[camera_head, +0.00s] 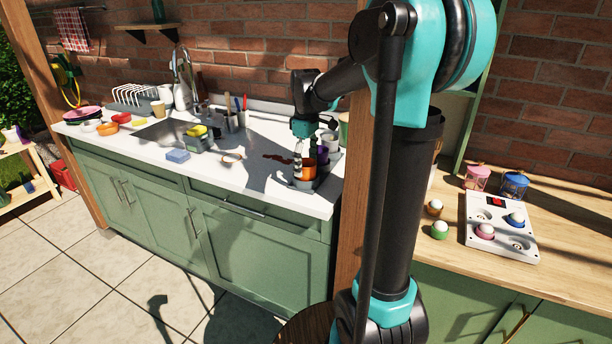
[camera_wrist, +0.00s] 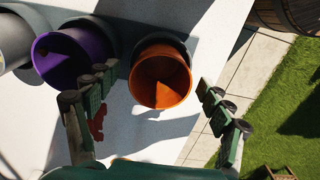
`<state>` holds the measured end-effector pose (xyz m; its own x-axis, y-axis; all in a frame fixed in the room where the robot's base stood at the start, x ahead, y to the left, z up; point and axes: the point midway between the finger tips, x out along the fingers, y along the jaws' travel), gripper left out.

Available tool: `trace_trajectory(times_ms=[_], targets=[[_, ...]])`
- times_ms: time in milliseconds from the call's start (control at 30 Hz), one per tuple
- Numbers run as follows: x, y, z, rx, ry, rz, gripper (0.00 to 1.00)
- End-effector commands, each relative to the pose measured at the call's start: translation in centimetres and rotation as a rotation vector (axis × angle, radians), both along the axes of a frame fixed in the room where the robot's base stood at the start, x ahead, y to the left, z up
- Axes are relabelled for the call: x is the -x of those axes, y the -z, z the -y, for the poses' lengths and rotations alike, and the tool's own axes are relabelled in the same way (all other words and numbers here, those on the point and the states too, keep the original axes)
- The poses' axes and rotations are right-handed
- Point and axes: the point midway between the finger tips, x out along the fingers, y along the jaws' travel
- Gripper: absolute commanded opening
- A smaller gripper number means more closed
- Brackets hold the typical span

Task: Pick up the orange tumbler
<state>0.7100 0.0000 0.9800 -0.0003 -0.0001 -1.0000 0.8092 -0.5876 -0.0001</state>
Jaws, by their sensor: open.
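The orange tumbler (camera_head: 308,169) stands near the front right corner of the white counter. In the wrist view the orange tumbler (camera_wrist: 161,78) is seen from above, with its open mouth facing the camera. My gripper (camera_head: 303,155) hangs over the counter at the tumbler. In the wrist view my open gripper (camera_wrist: 158,98) has one finger on each side of the tumbler's near part. I see no contact, and the jaws look empty. A purple tumbler (camera_wrist: 75,56) stands left of the orange one, close to the left finger.
A grey-white tumbler (camera_wrist: 14,40) stands beyond the purple one. The counter (camera_head: 255,180) ends just right of the orange tumbler, with paving and grass below. A sink (camera_head: 165,131), a blue sponge (camera_head: 178,156) and dishes lie to the left. A wooden post (camera_head: 352,190) stands at the right.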

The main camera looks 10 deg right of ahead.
Motion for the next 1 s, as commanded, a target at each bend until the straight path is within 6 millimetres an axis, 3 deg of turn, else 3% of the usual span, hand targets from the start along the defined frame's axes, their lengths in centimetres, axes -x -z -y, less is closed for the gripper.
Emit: trace_trajectory(times_ms=[267, 700, 1000], targets=[[0.01, 0.47, 0.01, 0.0, 0.0, 0.0, 0.81], [0.01, 0.44, 0.0, 0.0, 0.0, 0.0, 0.29], [0.01, 0.29, 0.0, 0.0, 0.0, 0.0, 0.27]])
